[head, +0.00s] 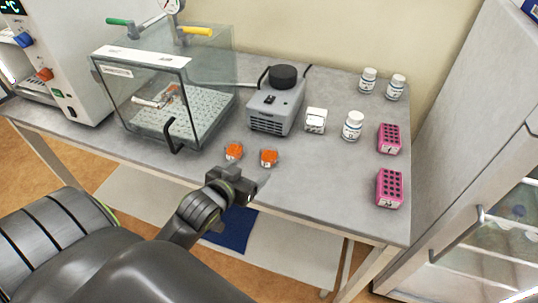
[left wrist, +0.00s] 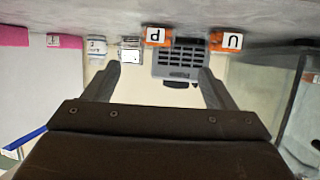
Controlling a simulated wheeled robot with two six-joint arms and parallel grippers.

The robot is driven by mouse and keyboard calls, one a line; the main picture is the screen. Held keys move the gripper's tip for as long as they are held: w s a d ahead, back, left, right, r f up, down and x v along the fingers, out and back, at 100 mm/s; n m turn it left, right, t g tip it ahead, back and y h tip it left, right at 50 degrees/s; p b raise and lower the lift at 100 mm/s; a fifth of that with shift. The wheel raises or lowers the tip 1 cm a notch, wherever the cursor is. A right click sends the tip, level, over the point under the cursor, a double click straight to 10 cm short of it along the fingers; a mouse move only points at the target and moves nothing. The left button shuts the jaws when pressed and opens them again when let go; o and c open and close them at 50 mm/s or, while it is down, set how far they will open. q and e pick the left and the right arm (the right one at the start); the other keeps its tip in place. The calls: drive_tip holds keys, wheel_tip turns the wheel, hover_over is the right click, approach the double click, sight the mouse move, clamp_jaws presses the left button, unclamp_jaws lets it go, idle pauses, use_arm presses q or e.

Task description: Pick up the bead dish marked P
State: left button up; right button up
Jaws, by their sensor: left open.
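Two small orange bead dishes with white labels stand near the front edge of the grey table. In the upside-down left wrist view, the dish marked P (left wrist: 157,37) is left of the other orange dish (left wrist: 226,41). In the head view, the P dish (head: 269,158) is on the right and the other dish (head: 234,152) on the left. My left gripper (head: 245,190) is open and empty, just in front of the dishes and apart from them. Its spread fingers (left wrist: 158,85) show in the left wrist view. My right gripper is not in view.
A grey device with a black knob (head: 272,110) stands behind the dishes. A clear chamber (head: 165,95) is at left. A white box (head: 316,120), a white bottle (head: 352,126) and pink racks (head: 390,188) stand to the right. The tabletop (head: 315,175) right of the P dish is clear.

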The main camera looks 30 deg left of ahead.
sight(267, 156)
use_arm(q)
drive_tip(key=x, duration=0.5)
drive_tip(key=shift+w+p, duration=0.15)
drive_tip(key=shift+p, duration=0.15)
drive_tip(key=shift+w+f, duration=0.1)
drive_tip(key=shift+w, duration=0.35)
drive_tip(key=p+x, duration=0.1)
drive_tip(key=x, duration=0.2)
drive_tip(key=shift+w+d, duration=0.1)
drive_tip(key=shift+d, duration=0.1)
drive_tip(key=shift+w+a+f, duration=0.1)
drive_tip(key=shift+w+f, duration=0.15)
drive_tip(key=shift+w, duration=0.4)
drive_tip(key=c, duration=1.1)
drive_tip(key=shift+r, duration=0.15)
